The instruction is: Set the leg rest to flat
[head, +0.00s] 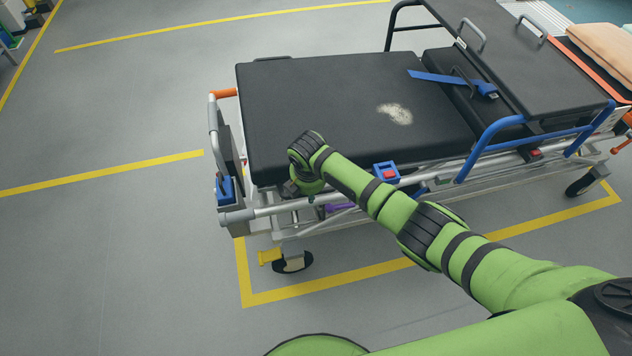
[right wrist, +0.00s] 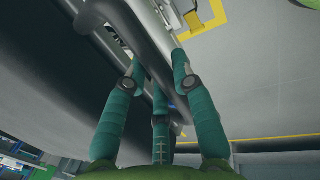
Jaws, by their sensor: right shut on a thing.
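The leg rest (head: 330,95) is the long black padded section at the left end of the stretcher, with a pale worn patch on top. It looks close to level, but I cannot tell its exact tilt. My right gripper (head: 307,190) is at its near edge, low by the side rail (head: 270,209); my wrist hides most of the fingers. In the right wrist view my green fingers (right wrist: 158,75) are closed around a grey bar (right wrist: 152,40) along the stretcher's edge. Exactly which part this bar belongs to is unclear. My left gripper is out of view.
The backrest (head: 535,60) is at the right, with a blue side rail (head: 490,140) below it. A blue strap (head: 440,78) lies on the pad. A wheel (head: 293,263) stands under the near left corner. Grey floor with yellow lines is clear at left.

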